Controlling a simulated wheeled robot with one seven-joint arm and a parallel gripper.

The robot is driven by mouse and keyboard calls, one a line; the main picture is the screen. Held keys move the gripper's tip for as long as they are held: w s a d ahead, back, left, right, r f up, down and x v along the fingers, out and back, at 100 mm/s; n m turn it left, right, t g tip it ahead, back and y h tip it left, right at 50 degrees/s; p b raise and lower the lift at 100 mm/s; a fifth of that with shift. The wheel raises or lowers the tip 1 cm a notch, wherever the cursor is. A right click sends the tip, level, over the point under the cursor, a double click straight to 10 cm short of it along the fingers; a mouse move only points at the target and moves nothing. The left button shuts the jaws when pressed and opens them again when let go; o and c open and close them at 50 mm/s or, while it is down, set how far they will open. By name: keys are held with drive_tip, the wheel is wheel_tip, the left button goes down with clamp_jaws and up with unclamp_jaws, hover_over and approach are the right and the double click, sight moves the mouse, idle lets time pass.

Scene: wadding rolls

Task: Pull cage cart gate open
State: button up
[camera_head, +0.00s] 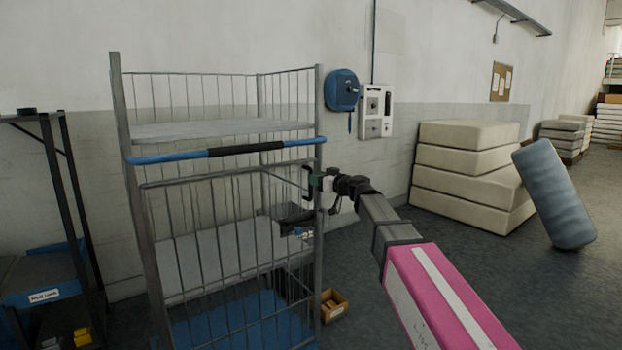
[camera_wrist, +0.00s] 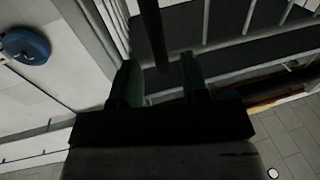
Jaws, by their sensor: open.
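The cage cart (camera_head: 128,200) is a tall grey wire cart at left centre in the head view. Its barred gate (camera_head: 230,225) spans the lower front, below a blue bar with a black grip (camera_head: 245,149). The gate looks shut across the front. My gripper (camera_head: 312,182) is at the gate's upper right edge, by a dark upright handle (camera_head: 305,182). In the wrist view my gripper (camera_wrist: 157,78) is open, its two greenish fingers on either side of a dark bar (camera_wrist: 152,35). Gaps show beside the bar; contact cannot be told.
The cart holds a pale shelf (camera_head: 200,131) and a pale slab inside. A small wooden box (camera_head: 333,304) stands on the floor by its right side. A dark rack (camera_head: 60,200) is at left. Stacked pads (camera_head: 465,180) and a leaning blue-grey roll (camera_head: 555,195) are at right.

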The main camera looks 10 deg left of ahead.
sight(311, 198)
drive_tip(key=x, duration=0.3)
drive_tip(key=shift+w+a, duration=0.15)
drive_tip(key=shift+a, duration=0.15)
clamp_jaws()
